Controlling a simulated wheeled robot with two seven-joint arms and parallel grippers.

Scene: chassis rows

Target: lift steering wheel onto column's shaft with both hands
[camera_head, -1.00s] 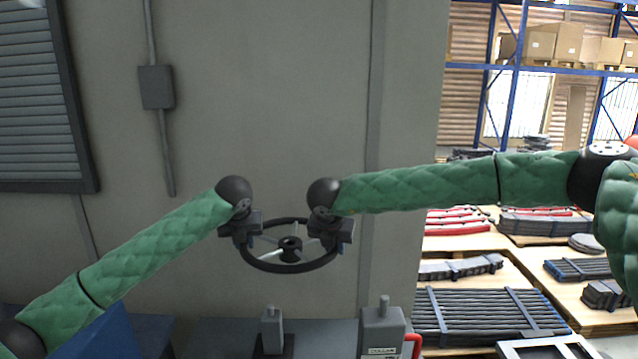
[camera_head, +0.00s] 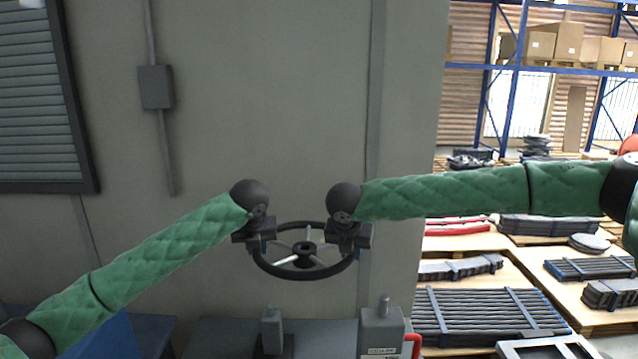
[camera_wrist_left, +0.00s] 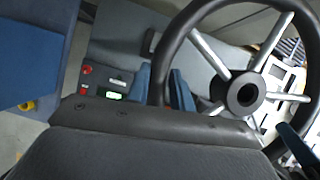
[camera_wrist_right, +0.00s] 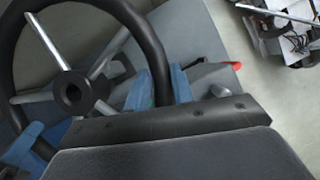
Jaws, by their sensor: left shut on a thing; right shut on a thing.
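The steering wheel (camera_head: 303,276) has a dark rim, pale spokes and a dark hub, and is held in the air in front of the grey wall. My left gripper (camera_head: 259,246) is shut on its left rim, and my right gripper (camera_head: 350,244) is shut on its right rim. The blue fingers of the left gripper (camera_wrist_left: 163,88) and right gripper (camera_wrist_right: 161,88) straddle the rim in the wrist views.
A smaller grey post (camera_head: 271,329) stands left of the column, below the wheel. A red handle (camera_head: 413,345) is at the column's right. A blue box (camera_head: 105,335) is at lower left. Loaded pallets (camera_head: 490,312) fill the floor at right.

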